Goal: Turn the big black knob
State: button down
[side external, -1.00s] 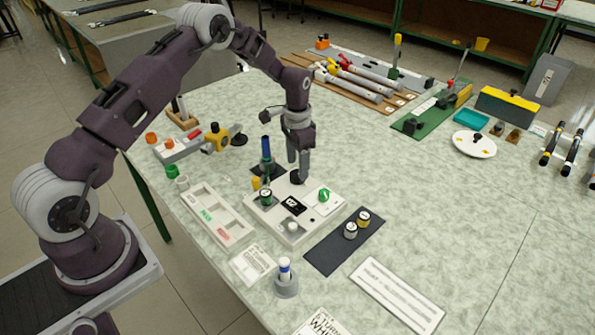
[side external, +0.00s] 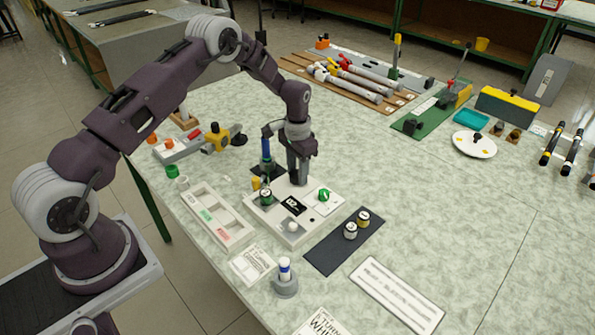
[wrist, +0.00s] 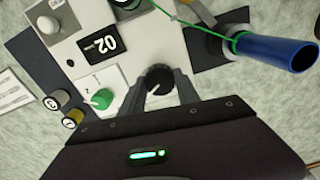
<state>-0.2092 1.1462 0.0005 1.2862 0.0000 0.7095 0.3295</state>
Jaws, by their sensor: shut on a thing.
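The big black knob (wrist: 158,79) sits on the white panel (wrist: 90,18). In the wrist view, my gripper (wrist: 160,84) has one finger on each side of the knob and is shut on it. In the side external view, my gripper (side external: 299,180) points straight down at the back of the white panel (side external: 268,220), and its fingers largely hide the knob there. A green knob (side external: 324,195) is on the same panel, to the right; it also shows in the wrist view (wrist: 102,98).
A dark mat (side external: 325,256) with two small jars lies right of the panel. A white tray (side external: 243,238) lies left of it.

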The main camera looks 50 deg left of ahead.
jog(key=shift+n, duration=0.9)
jog(key=c, duration=0.9)
grip_release()
jog(key=shift+r, duration=0.1)
notch_tip(320, 180, up, 7)
jog(key=shift+f, duration=0.1)
